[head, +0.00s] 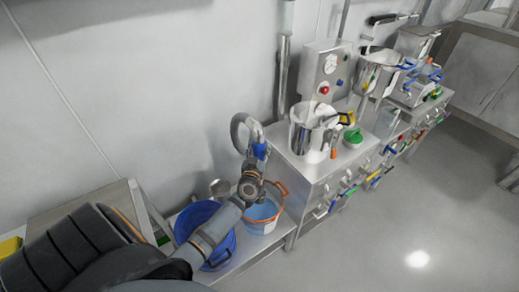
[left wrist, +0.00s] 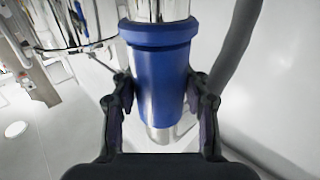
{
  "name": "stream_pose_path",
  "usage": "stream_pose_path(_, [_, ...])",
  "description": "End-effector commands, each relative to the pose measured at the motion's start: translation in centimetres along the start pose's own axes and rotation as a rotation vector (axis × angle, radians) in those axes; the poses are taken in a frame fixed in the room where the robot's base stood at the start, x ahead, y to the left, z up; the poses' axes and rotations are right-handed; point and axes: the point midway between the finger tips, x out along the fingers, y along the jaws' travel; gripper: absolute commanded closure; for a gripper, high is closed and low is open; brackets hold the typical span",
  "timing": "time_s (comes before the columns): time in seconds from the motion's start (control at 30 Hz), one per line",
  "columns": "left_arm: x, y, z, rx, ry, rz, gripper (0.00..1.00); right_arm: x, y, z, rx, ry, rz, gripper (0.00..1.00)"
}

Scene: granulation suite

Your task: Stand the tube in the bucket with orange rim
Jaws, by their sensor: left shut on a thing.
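The tube (head: 260,151) is a metal pipe with a blue sleeve, and a grey hose (head: 237,128) loops up beside it. My left gripper (head: 255,166) is shut on the blue sleeve. In the left wrist view the tube (left wrist: 158,65) stands between both fingers of my left gripper (left wrist: 160,112), with its metal end showing below the sleeve. The bucket with orange rim (head: 263,212) is light blue and stands on a low shelf. My gripper is above its back left side and hides part of it. The tube's lower end is hidden in the head view. My right gripper is out of view.
A dark blue tub (head: 222,250) stands left of the bucket, partly under my left arm. A small metal pot (head: 221,186) is behind them. A steel cabinet (head: 300,180) with a metal vessel (head: 309,131) rises at the right. The wall is close behind.

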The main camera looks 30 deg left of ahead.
Motion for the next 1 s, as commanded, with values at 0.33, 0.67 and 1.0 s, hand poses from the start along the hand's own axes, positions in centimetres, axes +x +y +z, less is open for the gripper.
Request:
stream_pose_path(0.33, [0.0,0.0,4.9,0.0,0.001,0.0,1.0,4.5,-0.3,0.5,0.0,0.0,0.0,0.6])
stream_pose_path(0.67, [0.0,0.0,9.5,-0.001,0.001,0.0,1.0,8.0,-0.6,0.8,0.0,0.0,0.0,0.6])
stream_pose_path(1.0, [0.0,0.0,14.1,-0.001,0.002,0.0,1.0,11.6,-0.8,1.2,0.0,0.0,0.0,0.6])
